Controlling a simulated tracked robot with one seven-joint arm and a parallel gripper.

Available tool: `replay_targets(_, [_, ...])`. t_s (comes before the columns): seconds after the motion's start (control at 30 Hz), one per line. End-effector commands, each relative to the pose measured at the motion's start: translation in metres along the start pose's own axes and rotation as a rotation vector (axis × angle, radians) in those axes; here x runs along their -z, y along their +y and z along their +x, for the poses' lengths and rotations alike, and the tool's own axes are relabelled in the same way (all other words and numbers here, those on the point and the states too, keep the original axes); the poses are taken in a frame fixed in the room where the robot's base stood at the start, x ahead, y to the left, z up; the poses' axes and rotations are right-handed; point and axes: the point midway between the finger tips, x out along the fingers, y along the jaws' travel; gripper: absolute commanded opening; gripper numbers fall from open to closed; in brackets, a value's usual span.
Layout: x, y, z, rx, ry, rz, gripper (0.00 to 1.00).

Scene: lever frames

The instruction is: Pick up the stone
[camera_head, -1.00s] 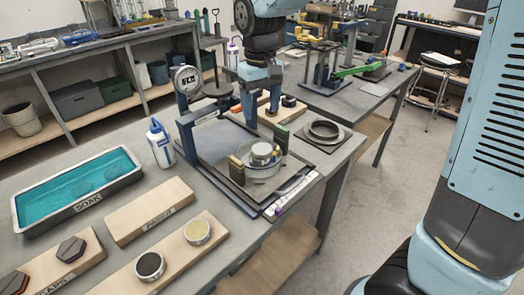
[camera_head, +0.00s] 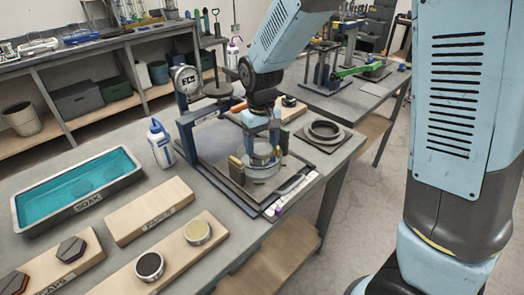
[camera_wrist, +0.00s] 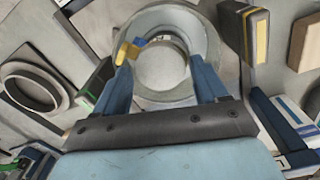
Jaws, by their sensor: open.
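I take the pale grey round piece (camera_head: 262,150) to be the stone; it sits in a wider round dish (camera_head: 261,170) on the lever frame's plate. In the wrist view the pale round top (camera_wrist: 160,68) lies inside the dish's ring (camera_wrist: 205,38). My gripper (camera_head: 263,138) is open and points down over it. In the wrist view my gripper's blue fingers (camera_wrist: 163,70) stand on either side of the round piece. I cannot tell whether they touch it. The arm and fingers partly hide it in the head view.
Upright blocks (camera_head: 236,168) flank the dish closely. The frame's dial (camera_head: 187,79) and post stand behind left. A ring on a square plate (camera_head: 324,131) lies to the right. A white bottle (camera_head: 160,146), a teal soak tray (camera_head: 76,190) and wooden boards (camera_head: 148,210) lie left.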

Motion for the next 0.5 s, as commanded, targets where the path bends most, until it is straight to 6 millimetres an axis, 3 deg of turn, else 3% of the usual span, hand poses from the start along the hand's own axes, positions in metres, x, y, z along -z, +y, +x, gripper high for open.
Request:
replay_targets(0.3, [0.0003,-0.0001,0.0056,0.000,0.002,0.000,0.72])
replay_targets(0.5, [0.0003,-0.0001,0.0055,0.000,0.002,0.000,0.54])
